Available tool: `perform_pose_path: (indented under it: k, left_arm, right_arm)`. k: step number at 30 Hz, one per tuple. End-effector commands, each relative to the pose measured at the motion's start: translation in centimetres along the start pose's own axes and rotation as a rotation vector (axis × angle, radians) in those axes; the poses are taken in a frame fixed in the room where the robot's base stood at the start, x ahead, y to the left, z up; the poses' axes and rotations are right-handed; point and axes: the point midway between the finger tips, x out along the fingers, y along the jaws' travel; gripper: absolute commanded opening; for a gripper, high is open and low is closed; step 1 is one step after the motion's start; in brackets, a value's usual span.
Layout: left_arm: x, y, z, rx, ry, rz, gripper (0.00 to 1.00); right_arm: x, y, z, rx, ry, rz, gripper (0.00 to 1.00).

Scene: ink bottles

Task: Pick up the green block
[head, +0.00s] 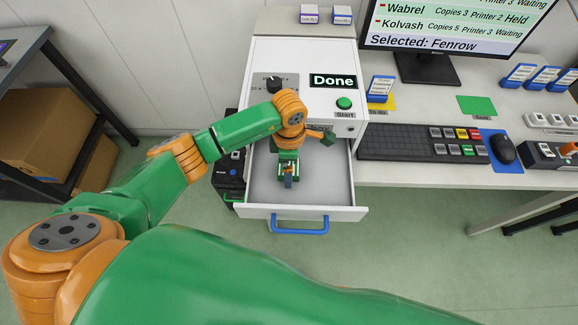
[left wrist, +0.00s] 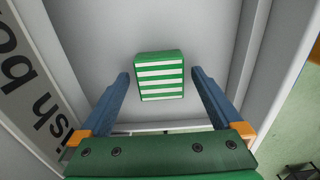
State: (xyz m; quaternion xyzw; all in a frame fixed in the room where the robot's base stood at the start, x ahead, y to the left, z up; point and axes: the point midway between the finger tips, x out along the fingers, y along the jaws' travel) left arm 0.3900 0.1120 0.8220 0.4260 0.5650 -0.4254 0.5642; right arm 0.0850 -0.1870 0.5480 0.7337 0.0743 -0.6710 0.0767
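The green block (left wrist: 160,76) has white stripes across its face and rests on the pale drawer floor in the left wrist view. My left gripper (left wrist: 160,73) is open, with one blue finger on each side of the block and visible gaps between fingers and block. In the head view my left gripper (head: 288,182) points down inside the open drawer (head: 325,190). The block cannot be made out there, as my arm and gripper cover that spot. My right gripper is in neither view.
The drawer's walls and blue-handled front (head: 300,226) surround my left gripper. Above it is a cabinet panel with a dial, a "Done" display (head: 333,81) and a green button (head: 344,103). A keyboard (head: 420,143) and monitor (head: 440,30) stand to the right. The drawer's right side is clear.

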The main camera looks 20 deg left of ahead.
Motion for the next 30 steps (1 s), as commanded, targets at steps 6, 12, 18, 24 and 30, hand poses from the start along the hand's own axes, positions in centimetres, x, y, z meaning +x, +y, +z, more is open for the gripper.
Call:
perform_pose_path:
  k: [6, 12, 18, 24, 30]
  left_arm:
    - [0.0, 0.0, 0.0, -0.001, -0.001, 0.000, 0.43]
    - [0.0, 0.0, 0.0, -0.001, -0.001, 0.000, 0.00]
    - [-0.3, 0.1, 0.0, 0.000, -0.002, 0.001, 0.00]
    - [-3.3, -0.1, 0.1, 0.004, -0.004, 0.007, 0.00]
    - [-8.8, -4.7, 0.8, 0.008, -0.005, 0.007, 0.00]
  right_arm:
    - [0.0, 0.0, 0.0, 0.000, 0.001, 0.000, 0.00]
    - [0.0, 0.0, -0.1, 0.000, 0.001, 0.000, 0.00]
    - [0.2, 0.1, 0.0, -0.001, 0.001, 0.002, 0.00]
    - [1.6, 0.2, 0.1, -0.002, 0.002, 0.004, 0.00]
    - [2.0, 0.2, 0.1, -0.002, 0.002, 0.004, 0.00]
